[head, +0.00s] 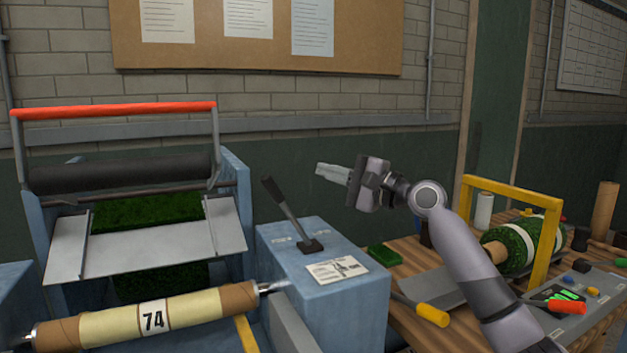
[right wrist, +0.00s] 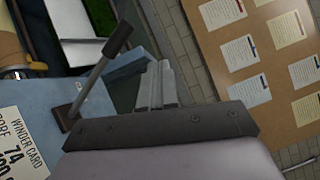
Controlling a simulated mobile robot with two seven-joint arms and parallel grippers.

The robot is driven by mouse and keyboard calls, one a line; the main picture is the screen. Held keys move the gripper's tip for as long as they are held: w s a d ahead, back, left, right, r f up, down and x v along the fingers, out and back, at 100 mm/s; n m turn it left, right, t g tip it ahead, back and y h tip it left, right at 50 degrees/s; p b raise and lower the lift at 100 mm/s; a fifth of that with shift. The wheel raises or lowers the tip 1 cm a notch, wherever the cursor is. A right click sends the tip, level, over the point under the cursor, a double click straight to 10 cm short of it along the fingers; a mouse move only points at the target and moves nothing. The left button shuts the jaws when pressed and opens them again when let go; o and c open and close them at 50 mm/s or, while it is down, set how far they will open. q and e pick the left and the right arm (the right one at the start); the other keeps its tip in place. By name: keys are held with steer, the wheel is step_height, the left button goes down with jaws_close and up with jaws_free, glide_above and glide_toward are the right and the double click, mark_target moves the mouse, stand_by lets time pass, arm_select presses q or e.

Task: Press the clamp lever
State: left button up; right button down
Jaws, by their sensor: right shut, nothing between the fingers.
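The clamp lever (head: 291,213) has a dark grip and a metal shaft. It rises from a black base on a blue box (head: 330,300) and tilts up to the left. It also shows in the right wrist view (right wrist: 98,72), left of the fingers. My right gripper (head: 320,171) is shut and empty. In the head view it appears above and to the right of the lever's grip, apart from it. Its closed fingers also show in the right wrist view (right wrist: 158,85). My left gripper is not in view.
Left of the box stands a blue machine with a red-handled bar (head: 115,111), a dark roller and green turf. A core marked 74 (head: 150,316) lies in front. A card (head: 337,269) lies on the box. A wooden bench (head: 405,262) with a turf roll (head: 510,250) is at right.

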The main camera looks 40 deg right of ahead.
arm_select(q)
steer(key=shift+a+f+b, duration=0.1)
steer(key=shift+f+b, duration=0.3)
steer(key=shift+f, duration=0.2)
arm_select(e)
steer(key=shift+s+d+r, duration=0.2)
steer(key=shift+s, duration=0.5)
steer(key=shift+s+d+r, duration=0.2)
steer(key=shift+s+d, duration=0.05)
steer(key=shift+s, duration=0.4)
steer(key=shift+s+d+r, duration=0.2)
steer(key=shift+s, duration=0.5)
